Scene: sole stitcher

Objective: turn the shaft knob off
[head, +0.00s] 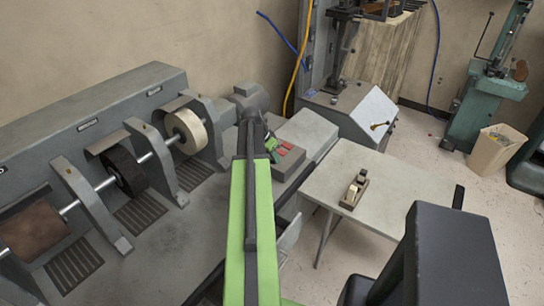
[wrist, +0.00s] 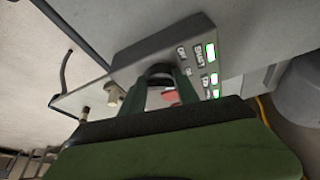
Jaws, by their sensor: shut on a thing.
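The control panel (wrist: 145,57) fills the middle of the wrist view, tilted, with small printed labels and bright green lights. A dark round knob (wrist: 159,70) on it sits between the two dark green fingertips of my gripper (wrist: 161,76). The gripper is shut on this knob. Its label and pointer are hidden or too blurred to read, so I cannot tell its setting. A red part (wrist: 170,97) shows between the fingers. In the head view the panel box (head: 290,166) shows red buttons beyond my green arm, which hides the knob.
A grey table (head: 385,190) with a small wooden object (head: 354,189) stands to the right.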

